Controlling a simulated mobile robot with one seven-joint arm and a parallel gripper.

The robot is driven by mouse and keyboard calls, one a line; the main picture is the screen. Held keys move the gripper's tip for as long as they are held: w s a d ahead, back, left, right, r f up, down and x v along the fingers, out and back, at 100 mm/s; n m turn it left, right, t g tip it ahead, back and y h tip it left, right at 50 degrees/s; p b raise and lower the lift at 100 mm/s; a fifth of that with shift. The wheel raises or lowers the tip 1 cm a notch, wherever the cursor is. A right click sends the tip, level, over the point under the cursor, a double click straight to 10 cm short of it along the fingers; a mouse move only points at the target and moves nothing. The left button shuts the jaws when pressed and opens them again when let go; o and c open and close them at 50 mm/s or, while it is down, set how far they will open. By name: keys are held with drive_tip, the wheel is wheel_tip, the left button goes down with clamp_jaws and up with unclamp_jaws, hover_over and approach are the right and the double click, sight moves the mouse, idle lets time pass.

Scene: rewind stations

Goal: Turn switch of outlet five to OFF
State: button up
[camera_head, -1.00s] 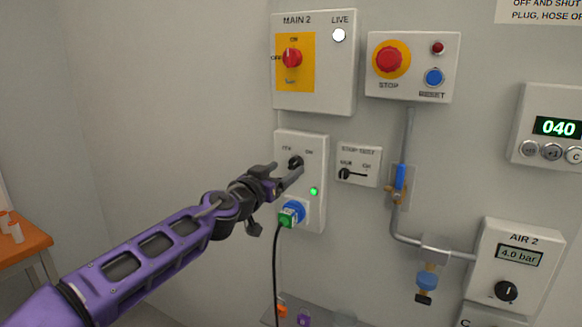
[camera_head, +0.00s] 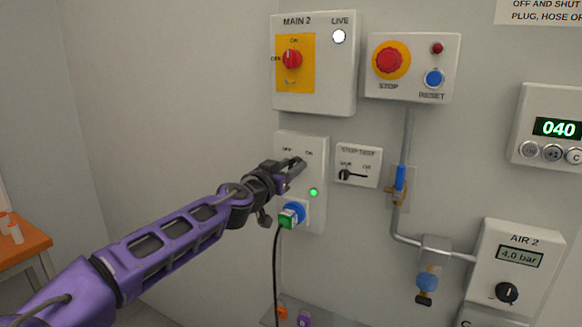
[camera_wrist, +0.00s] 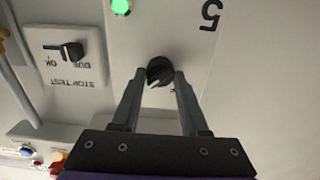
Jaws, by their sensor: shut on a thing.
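The outlet five panel (camera_head: 315,150) is a white box on the wall with OFF and ON labels and a lit green lamp (camera_head: 313,192). Its switch is a round black knob (camera_wrist: 160,71), seen in the wrist view with the number 5 upside down beside it. My gripper (camera_head: 296,164) is at the knob, its two fingers (camera_wrist: 159,82) shut on the knob from either side. In the head view the gripper hides most of the knob. Which label the knob points at is unclear.
A blue and green plug (camera_head: 291,215) with a hanging black cable sits just below my gripper. The STOP TEST switch (camera_head: 358,166) is close on the right. The MAIN 2 box (camera_head: 340,75) is above. The wall to the left is bare.

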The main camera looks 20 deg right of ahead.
clamp_jaws()
drive_tip(key=n, duration=0.4)
drive_tip(key=shift+n, duration=0.3)
drive_tip(key=n+p, duration=0.1)
drive_tip(key=n, duration=0.3)
drive_tip(key=shift+w, duration=0.1)
drive_tip(key=n+p, duration=0.1)
drive_tip(key=n, duration=0.4)
drive_tip(key=shift+a+f, duration=0.1)
drive_tip(key=shift+f+n+p, duration=0.1)
drive_tip(key=shift+n+p, duration=0.65)
drive_tip(key=shift+n, duration=1.45)
